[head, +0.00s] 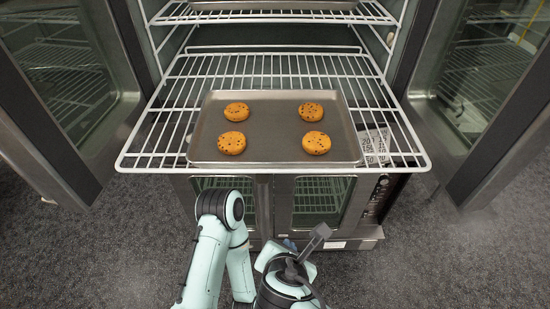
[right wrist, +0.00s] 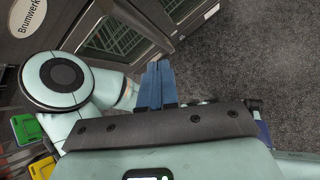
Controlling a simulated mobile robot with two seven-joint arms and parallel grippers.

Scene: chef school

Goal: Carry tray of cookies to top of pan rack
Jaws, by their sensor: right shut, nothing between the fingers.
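A grey metal tray (head: 268,128) with several chocolate-chip cookies (head: 317,142) lies flat on a white wire rack (head: 170,125) that sticks out of an open oven. The tray's near edge is close to the rack's front edge. My right gripper (right wrist: 155,84) shows blue fingers shut together with nothing between them. In the head view it is low in front of the oven, below the tray and apart from it. My left arm is bent at the lower middle, but I cannot see its gripper. No pan rack is identifiable.
Open glass oven doors flank the rack at left (head: 70,75) and right (head: 490,80). Another pan (head: 270,5) sits on a higher shelf. A lower oven (head: 275,205) with glass doors stands beneath. Grey carpet (head: 470,250) is clear at both sides.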

